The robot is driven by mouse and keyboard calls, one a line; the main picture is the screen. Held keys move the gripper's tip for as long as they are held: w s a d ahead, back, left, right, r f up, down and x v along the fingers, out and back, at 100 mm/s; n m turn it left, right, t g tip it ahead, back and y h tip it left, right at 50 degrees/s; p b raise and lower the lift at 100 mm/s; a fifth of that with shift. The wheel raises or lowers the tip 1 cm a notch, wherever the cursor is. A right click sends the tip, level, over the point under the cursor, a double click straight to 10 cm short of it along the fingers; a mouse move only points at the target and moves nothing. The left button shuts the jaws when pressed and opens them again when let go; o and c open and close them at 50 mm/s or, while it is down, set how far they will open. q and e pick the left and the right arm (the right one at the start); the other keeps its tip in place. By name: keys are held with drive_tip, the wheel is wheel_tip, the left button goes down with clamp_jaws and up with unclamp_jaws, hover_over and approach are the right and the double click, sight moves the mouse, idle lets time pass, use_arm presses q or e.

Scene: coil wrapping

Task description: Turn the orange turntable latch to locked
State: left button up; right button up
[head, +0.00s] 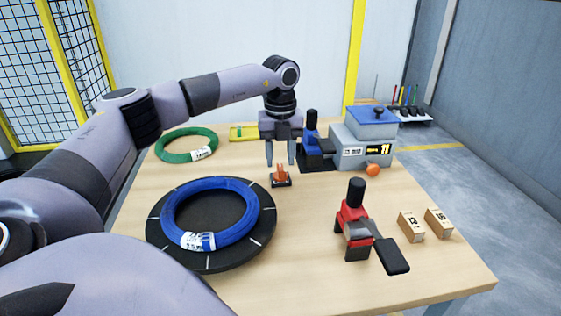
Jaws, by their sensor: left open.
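The orange turntable latch (281,174) sits on a small dark base at the right edge of the black turntable (157,239). Its lever stands roughly upright. A blue coil (240,228) with a white label lies flat on the turntable. My left gripper (280,162) points down just above the latch, its fingers open on either side of the orange lever. I cannot tell whether a finger touches it. My right gripper is not in view.
A red and black hand tool (354,225) stands right of the turntable, near two labelled wooden blocks (411,226). A grey machine (348,150) with an orange knob and a blue tool (311,135) stand behind. A green coil (170,147) lies at the back left.

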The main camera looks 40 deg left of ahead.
use_arm(q)
drive_tip(key=shift+f, duration=1.1)
clamp_jaws()
